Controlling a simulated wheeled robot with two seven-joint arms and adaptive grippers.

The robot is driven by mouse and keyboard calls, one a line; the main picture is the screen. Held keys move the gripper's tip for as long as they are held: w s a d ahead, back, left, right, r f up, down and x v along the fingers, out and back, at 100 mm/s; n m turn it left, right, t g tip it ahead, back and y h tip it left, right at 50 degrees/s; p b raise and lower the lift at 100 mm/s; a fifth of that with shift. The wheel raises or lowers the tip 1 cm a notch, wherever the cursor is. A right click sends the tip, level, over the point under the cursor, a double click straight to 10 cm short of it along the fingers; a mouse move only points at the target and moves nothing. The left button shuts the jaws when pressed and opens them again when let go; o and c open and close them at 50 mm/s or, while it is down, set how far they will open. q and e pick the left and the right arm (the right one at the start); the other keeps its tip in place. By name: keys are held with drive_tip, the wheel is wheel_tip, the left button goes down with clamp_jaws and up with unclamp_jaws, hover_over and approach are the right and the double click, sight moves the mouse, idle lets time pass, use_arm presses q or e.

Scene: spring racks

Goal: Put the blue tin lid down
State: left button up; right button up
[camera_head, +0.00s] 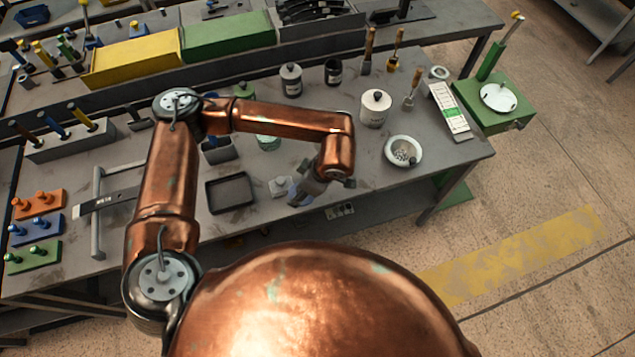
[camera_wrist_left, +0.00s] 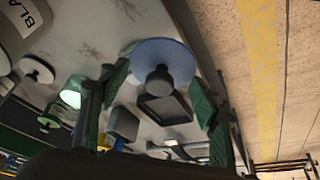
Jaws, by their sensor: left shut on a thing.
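The blue tin lid (camera_wrist_left: 178,53) is a pale blue disc with a dark round knob. I cannot tell whether the lid touches the bench. My right gripper is in neither view.
A black tray (camera_head: 231,210) lies further left. The workbench (camera_head: 350,200) is bare between gripper and bowl.

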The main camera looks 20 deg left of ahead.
use_arm(q)
drive_tip(key=w+f, duration=0.2)
drive_tip(key=w+d+f, duration=0.1)
drive_tip(key=w+f, duration=0.1)
drive_tip(key=w, duration=0.1)
drive_tip(key=w+d+f, duration=0.1)
drive_tip(key=w+f, duration=0.2)
drive_tip(key=shift+w+p, duration=0.1)
drive_tip(key=shift+p, duration=0.25)
drive_tip(key=shift+w+d+f, duration=0.1)
drive_tip(key=shift+w+f, duration=0.15)
drive_tip(key=shift+f, duration=0.05)
wheel_tip(320, 180, down, 3)
drive_tip(key=shift+w+p, duration=0.1)
drive_tip(key=shift+p, duration=0.3)
drive_tip(key=shift+f, duration=0.15)
drive_tip(key=shift+f, duration=0.15)
drive_tip(key=o, duration=1.1)
drive_tip(key=shift+o, duration=0.3)
